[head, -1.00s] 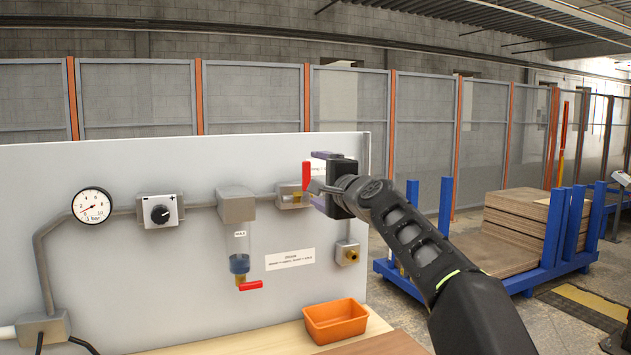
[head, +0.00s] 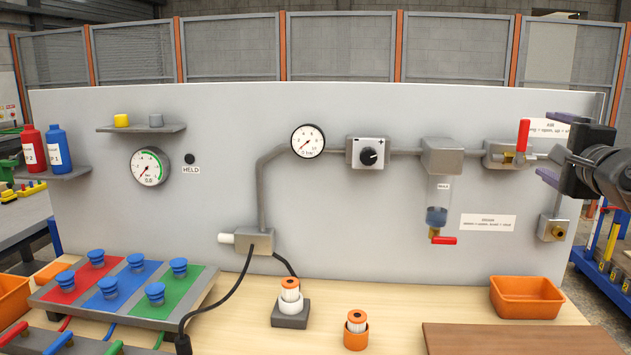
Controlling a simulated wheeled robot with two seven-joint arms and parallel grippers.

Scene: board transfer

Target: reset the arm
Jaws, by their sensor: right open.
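My right gripper (head: 549,166) is at the right edge of the head view, in front of the board's right end. Its two purple-tipped fingers are apart, one above the other, and point left. Nothing shows between them. The red valve handle (head: 523,136) stands upright just left of the fingertips, and a gap shows between them in the picture. The brass fitting (head: 558,231) on its grey block is below the gripper. Most of my right arm is cut off by the frame edge. My left gripper is not in view.
The grey board (head: 350,215) carries a gauge (head: 308,141), a knob box (head: 367,152) and a filter bowl (head: 437,217). An orange bin (head: 526,297), a brown board (head: 510,338) and two orange-white cartridges (head: 356,330) are on the bench. Blue knobs stand on a coloured panel (head: 70,293).

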